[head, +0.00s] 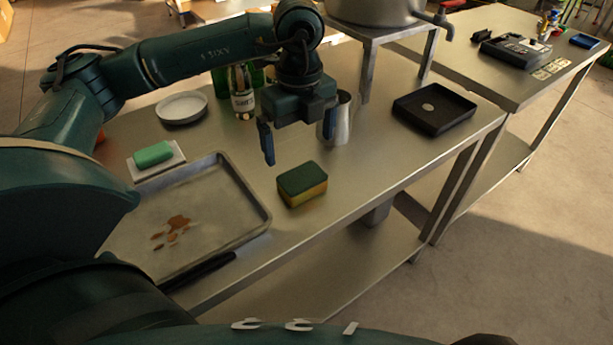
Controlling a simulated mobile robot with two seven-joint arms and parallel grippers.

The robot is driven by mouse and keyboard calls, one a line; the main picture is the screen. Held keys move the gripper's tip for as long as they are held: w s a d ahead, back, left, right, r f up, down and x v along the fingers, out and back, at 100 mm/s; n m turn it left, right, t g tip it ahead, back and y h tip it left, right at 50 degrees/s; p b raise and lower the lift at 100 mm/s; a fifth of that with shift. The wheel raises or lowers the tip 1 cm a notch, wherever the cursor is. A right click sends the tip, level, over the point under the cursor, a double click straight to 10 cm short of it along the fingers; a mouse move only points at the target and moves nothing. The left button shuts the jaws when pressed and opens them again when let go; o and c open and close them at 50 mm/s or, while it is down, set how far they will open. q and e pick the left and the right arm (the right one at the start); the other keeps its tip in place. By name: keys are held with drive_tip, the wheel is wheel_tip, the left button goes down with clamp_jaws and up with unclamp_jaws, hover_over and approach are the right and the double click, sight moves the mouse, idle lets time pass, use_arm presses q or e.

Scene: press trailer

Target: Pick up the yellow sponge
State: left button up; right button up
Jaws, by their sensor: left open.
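The yellow sponge (302,184) has a dark green top layer and yellow sides. It lies flat on the steel table (345,190), just right of a metal baking tray. My left gripper (297,143) is open, with its two fingers pointing down. It is above and a little behind the sponge, empty and apart from it. My right gripper does not show in the head view.
Left of the sponge is the baking tray (217,198) with brown stains. A green soap bar (153,154), white dish (181,108) and bottles (241,98) stand further back. A metal cup (341,118) is close behind the gripper. A black tray (434,108) lies to the right.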

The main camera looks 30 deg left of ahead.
sight(302, 176)
use_arm(q)
wheel_tip(302, 176, down, 10)
drive_tip(key=shift+w+d+r+p, duration=0.1)
drive_tip(key=shift+p, duration=0.5)
drive_tip(key=shift+c, duration=0.6)
drive_tip(key=c, duration=0.8)
